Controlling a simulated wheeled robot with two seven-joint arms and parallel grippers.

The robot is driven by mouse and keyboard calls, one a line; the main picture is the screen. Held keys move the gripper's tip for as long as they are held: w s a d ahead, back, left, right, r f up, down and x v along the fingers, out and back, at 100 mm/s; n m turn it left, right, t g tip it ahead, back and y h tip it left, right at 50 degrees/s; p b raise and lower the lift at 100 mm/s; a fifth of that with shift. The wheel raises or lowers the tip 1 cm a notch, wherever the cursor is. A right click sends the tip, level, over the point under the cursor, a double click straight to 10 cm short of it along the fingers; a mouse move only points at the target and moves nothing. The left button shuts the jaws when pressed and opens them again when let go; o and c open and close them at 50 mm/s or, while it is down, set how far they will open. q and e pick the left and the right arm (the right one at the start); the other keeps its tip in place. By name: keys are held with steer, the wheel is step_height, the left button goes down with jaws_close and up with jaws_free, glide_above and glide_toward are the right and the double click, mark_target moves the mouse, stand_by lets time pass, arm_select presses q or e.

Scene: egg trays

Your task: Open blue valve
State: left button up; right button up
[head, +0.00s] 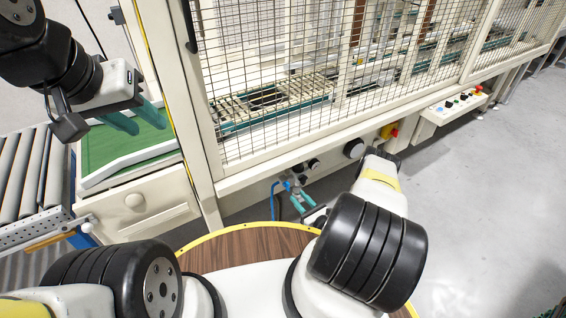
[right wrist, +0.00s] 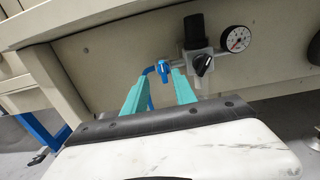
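The blue valve (right wrist: 163,70) is a small blue handle on a fitting under the machine's front panel, with a blue hose below it. In the right wrist view it appears between the tips of my right gripper (right wrist: 162,80), with gaps on both sides. I cannot tell how deep it sits between the fingers. In the head view my right gripper (head: 299,199) is low by the panel, and the valve (head: 287,185) is small there. My left gripper (head: 136,117) is open and empty above the green surface at the left.
A pressure gauge (right wrist: 235,39) and a black knob (right wrist: 204,65) sit just right of the valve. A wire-mesh guard (head: 270,60) rises above the panel. A roller conveyor (head: 25,175) and a drawer front (head: 140,203) are at the left. Grey floor is clear at the right.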

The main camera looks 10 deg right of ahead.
mark_target(289, 188)
steer(key=x, duration=0.5)
steer(key=f+x, duration=0.1)
steer(key=x, duration=0.1)
steer(key=shift+w+d, duration=0.1)
steer(key=shift+w, duration=0.2)
jaws_close()
